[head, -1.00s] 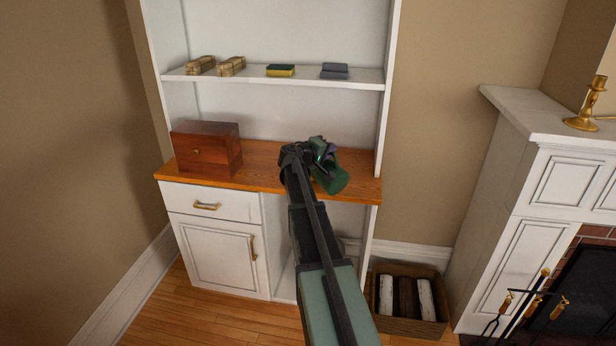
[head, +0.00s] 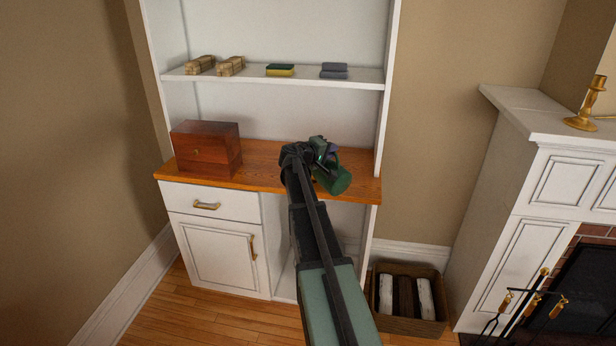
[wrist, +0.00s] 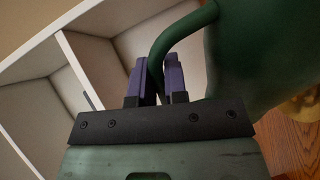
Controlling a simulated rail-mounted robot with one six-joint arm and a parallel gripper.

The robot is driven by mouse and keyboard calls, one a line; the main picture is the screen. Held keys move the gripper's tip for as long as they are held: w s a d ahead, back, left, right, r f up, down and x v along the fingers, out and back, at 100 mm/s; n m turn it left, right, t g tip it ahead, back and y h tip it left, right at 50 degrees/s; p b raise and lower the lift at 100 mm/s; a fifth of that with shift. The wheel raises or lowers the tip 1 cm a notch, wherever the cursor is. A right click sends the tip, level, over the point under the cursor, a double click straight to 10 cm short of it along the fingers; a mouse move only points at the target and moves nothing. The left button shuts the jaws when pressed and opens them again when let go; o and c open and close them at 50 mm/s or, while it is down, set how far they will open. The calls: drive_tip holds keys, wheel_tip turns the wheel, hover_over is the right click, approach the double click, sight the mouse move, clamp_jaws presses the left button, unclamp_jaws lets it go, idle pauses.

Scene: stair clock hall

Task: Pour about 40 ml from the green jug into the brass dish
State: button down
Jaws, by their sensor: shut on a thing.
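The green jug (head: 333,179) is held over the right part of the wooden counter in the head view, tilted with its round end toward the lower right. My gripper (head: 325,152) is shut on the jug's handle. In the wrist view the purple fingers (wrist: 158,78) close around the green handle (wrist: 172,42), with the jug body (wrist: 268,45) to the right. Part of the brass dish (wrist: 302,106) shows beyond the jug at the right edge of the wrist view. The dish is hidden in the head view. I see no liquid stream.
A wooden box (head: 206,148) stands on the counter (head: 258,165) at left. The shelf (head: 300,79) above holds wrapped bundles (head: 216,66), a sponge (head: 281,70) and grey cloths (head: 334,71). The cabinet's right side panel (head: 387,90) rises close to the jug.

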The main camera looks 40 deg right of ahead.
sight(341, 172)
drive_tip(key=shift+s, duration=0.4)
drive_tip(key=shift+s+r, duration=0.1)
drive_tip(key=shift+r, duration=0.1)
idle(1.0)
drive_tip(key=shift+s+a+f+m+b, duration=0.2)
drive_tip(key=shift+s+f+m+b, duration=0.1)
drive_tip(key=shift+s+f+b, duration=0.25)
drive_tip(key=s+m, duration=0.1)
drive_tip(key=s+m+t, duration=0.1)
drive_tip(key=s+m, duration=0.1)
drive_tip(key=s, duration=0.1)
drive_tip(key=shift+d+r, duration=0.2)
drive_tip(key=shift+r, duration=0.1)
drive_tip(key=shift+w+m, duration=0.2)
drive_tip(key=shift+m, duration=0.1)
drive_tip(key=shift+w+a+f, duration=0.1)
drive_tip(key=shift+w+f, duration=0.05)
drive_tip(key=shift+f, duration=0.15)
drive_tip(key=shift+s+r+m, duration=0.15)
drive_tip(key=shift+s+m, duration=0.05)
drive_tip(key=shift+m, duration=0.1)
drive_tip(key=shift+w, duration=0.1)
